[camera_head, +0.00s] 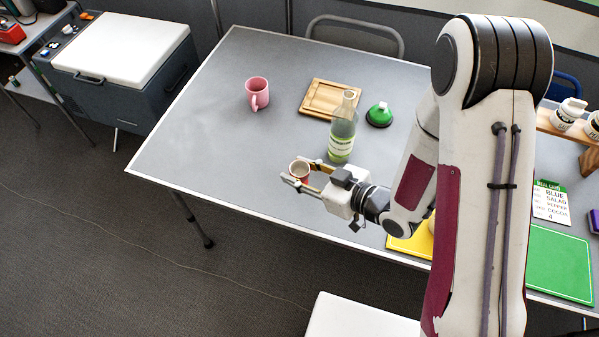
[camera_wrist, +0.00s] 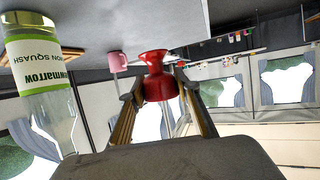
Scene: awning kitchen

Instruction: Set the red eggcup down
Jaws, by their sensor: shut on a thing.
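The red eggcup (camera_head: 299,170) is between the two fingers of my gripper (camera_head: 294,171), near the table's front edge in the head view. Its open rim faces up, and it looks upright. My gripper is shut on it. In the wrist view, which is upside down, the eggcup (camera_wrist: 158,88) shows its flared foot at the top and its rounded bowl between the fingertips (camera_wrist: 155,86). I cannot tell whether its foot touches the grey table (camera_head: 210,130). Part of the eggcup is hidden by the fingers.
A squash bottle (camera_head: 342,135) stands close behind my gripper. A wooden board (camera_head: 322,97), a green-domed thing (camera_head: 379,115) and a pink mug (camera_head: 257,92) are farther back. A yellow mat (camera_head: 412,243) lies to the right, under my arm. The table's left part is clear.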

